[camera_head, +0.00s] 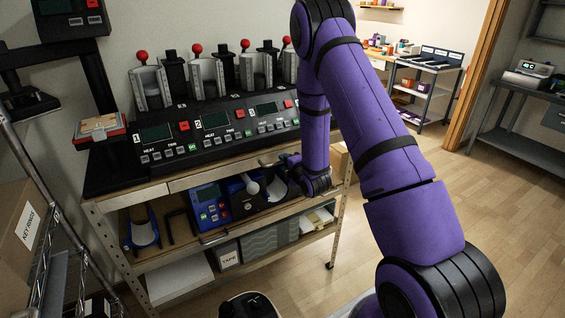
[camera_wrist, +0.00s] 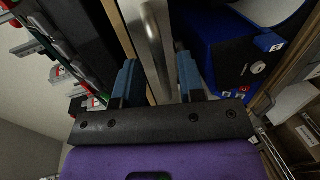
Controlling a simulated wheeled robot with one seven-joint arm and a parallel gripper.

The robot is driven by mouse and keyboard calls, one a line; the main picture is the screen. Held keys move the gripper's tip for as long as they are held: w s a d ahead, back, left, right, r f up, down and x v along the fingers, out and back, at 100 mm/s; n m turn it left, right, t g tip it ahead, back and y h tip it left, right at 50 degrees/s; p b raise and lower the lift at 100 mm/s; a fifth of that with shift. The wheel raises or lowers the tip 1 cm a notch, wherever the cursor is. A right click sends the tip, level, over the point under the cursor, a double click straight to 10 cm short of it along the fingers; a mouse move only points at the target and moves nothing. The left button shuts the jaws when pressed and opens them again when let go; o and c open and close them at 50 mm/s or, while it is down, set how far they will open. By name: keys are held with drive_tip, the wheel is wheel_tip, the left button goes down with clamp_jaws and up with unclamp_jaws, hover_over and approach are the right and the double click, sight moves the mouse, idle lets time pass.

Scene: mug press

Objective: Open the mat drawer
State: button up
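The mat drawer appears to be in the shallow wood-edged band (camera_head: 215,175) under the bench top, and its front looks flush with the bench edge. In the wrist view a long bright metal bar (camera_wrist: 155,35), which looks like the drawer's handle, runs between my fingers. My gripper (camera_wrist: 157,65) is open, with one blue finger on each side of the bar. I cannot tell whether either finger touches it. In the head view my gripper (camera_head: 276,164) is at the bench's front edge, right of centre, and my wrist hides part of the drawer front there.
Mug presses (camera_head: 205,85) and their control console (camera_head: 215,125) stand on the bench. The shelf below holds a blue device (camera_head: 208,205) and a dark blue press (camera_head: 250,195), close under my gripper. A wire rack (camera_head: 50,240) is at left. Floor is clear at right.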

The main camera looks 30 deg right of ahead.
drive_tip(key=shift+x, duration=1.25)
drive_tip(key=shift+c, duration=0.4)
clamp_jaws()
